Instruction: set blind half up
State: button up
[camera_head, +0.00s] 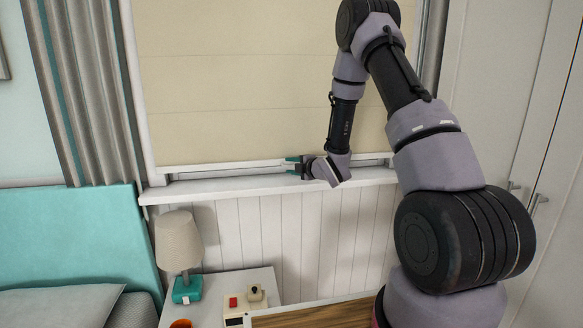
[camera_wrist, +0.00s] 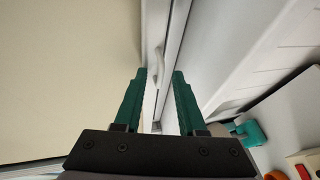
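The beige blind (camera_head: 255,90) hangs almost fully down over the window, its white bottom rail (camera_head: 215,166) just above the sill. My gripper (camera_head: 291,164) is at this rail, right of its middle. In the wrist view the blind fabric (camera_wrist: 65,75) fills the left side. My two green fingers (camera_wrist: 159,72) are apart there, with a gap between them. A small pale tab or handle (camera_wrist: 157,68) on the rail shows beyond and between the fingertips. I cannot tell whether the fingers touch it.
The white window sill (camera_head: 230,187) runs just below the rail. Below it stand a lamp (camera_head: 179,243) and a bedside table (camera_head: 207,292) with small items. A grey curtain (camera_head: 92,90) hangs left, a turquoise headboard (camera_head: 75,235) is lower left, and white cabinets (camera_head: 495,80) stand right.

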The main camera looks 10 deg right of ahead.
grip_shut()
dwell(1.4)
